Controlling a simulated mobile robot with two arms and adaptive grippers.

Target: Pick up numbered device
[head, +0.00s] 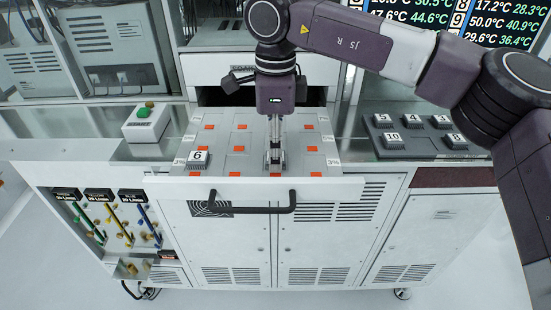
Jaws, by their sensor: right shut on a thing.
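My right gripper (275,162) points straight down over the front middle of the open drawer (229,163). Its fingers are closed together on something small, at or just above the drawer surface. The held thing is mostly hidden by the fingers, and no number can be read on it. A device marked 6 (198,157) sits in the drawer's front left. Several numbered devices stand on the dark tray at the right, among them one marked 4 (413,120) and one marked 10 (393,138). My left gripper is not in view.
The drawer has orange-marked slots and a black front handle (238,209). A white box with a green button (146,114) stands left of it. The dark tray (375,150) lies to the right. Temperature screens (500,20) are at the back right.

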